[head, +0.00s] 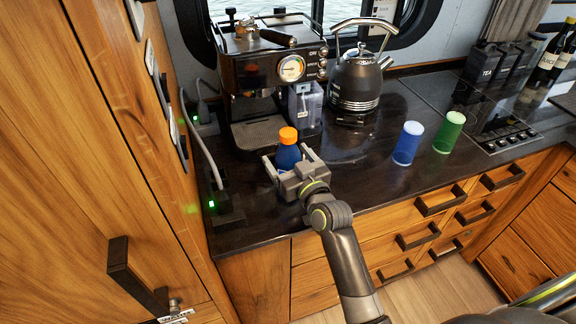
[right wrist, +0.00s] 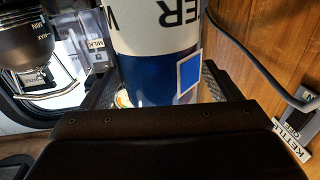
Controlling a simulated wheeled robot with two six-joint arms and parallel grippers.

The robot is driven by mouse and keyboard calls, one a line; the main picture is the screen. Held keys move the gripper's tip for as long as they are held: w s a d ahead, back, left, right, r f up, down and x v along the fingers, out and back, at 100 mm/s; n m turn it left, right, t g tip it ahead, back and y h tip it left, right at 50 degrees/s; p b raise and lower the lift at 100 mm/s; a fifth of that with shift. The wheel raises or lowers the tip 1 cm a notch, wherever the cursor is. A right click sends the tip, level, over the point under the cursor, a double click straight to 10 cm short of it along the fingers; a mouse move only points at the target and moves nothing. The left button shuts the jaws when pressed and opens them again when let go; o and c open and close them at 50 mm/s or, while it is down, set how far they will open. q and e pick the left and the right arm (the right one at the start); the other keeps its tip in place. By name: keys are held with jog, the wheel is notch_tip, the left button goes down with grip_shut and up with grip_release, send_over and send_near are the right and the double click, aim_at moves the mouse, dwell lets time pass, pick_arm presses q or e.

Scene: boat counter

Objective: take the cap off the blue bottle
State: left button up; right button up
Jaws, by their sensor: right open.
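The blue bottle (head: 288,158) stands upright on the dark counter in front of the coffee machine, with its orange cap (head: 289,135) on top. My right gripper (head: 288,157) is open, with one finger on each side of the bottle below the cap. I cannot tell whether either finger touches it. In the right wrist view the bottle's blue and white side (right wrist: 155,65) fills the upper middle, close to the gripper; the cap is out of that picture. The bottle's lower part is hidden behind the gripper in the head view. My left gripper is not in view.
The coffee machine (head: 272,75) stands behind the bottle, with a kettle (head: 356,82) to its right. A blue cup (head: 408,143) and a green cup (head: 448,132) stand further right. A wooden cabinet wall (head: 110,150) and cables are close on the left.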

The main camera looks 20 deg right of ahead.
aim_at(289, 133)
jog(key=c, duration=1.4)
jog(key=shift+r, duration=0.15)
jog(key=shift+c, duration=0.5)
notch_tip(289, 133, up, 10)
jog(key=shift+s+f, duration=0.1)
jog(key=shift+f, duration=0.05)
jog(key=s+d+r+m+h, duration=0.1)
jog(key=s+d+r+h, duration=0.1)
jog(key=s+r, duration=0.4)
jog(key=shift+s+d+m, duration=0.35)
jog(key=shift+s+m, duration=0.05)
jog(key=shift+s, duration=0.3)
